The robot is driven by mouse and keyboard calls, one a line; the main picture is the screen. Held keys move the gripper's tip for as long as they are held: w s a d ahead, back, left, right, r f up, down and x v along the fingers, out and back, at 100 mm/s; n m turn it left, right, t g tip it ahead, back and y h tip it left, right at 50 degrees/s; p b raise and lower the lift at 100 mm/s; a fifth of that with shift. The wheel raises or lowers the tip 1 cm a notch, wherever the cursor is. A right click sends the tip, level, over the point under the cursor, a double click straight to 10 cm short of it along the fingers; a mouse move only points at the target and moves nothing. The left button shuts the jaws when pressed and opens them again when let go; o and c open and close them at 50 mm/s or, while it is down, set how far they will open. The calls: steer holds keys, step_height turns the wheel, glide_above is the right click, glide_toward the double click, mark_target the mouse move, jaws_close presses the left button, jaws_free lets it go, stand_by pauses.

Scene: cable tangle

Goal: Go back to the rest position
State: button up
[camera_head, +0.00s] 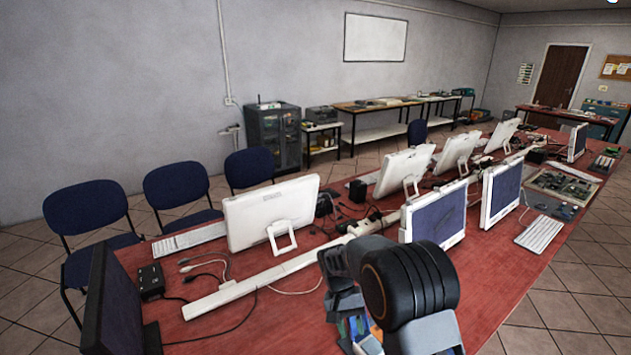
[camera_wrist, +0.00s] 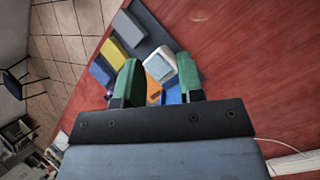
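My gripper (camera_wrist: 159,62) shows in the wrist view with its two green fingers apart. Nothing is visibly held between them. Beyond the fingers are a white block (camera_wrist: 160,67), an orange piece and blue pieces, beside a dark grey surface. A yellow block (camera_wrist: 115,55), a grey block (camera_wrist: 129,28) and a blue block (camera_wrist: 101,72) lie to the left. In the head view my dark arm stands over the near part of the red table (camera_head: 490,290), with small coloured pieces partly hidden beside it. The fingers cannot be made out clearly there.
White monitors (camera_head: 270,212) and (camera_head: 435,214) stand along the table. Cables and a white trunking strip (camera_head: 250,286) lie left of my arm. A dark screen (camera_head: 112,305) is at the near left, a keyboard (camera_head: 541,233) at the right. Table right of my arm is clear.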

steer(key=s+d+r+t+y+b, duration=0.1)
steer(key=s+d+r+t+b, duration=0.2)
steer(key=s, duration=0.4)
steer(key=s+d+r+n+t+y+b, duration=0.1)
steer(key=s+d+r+t+y+b, duration=0.1)
steer(key=s+d+r+t+b, duration=0.2)
steer(key=s+r+t, duration=0.1)
steer(key=s+t, duration=0.1)
steer(key=s, duration=0.1)
steer(key=shift+d+b, duration=0.3)
steer(key=shift+d+r, duration=0.1)
steer(key=shift+r, duration=0.05)
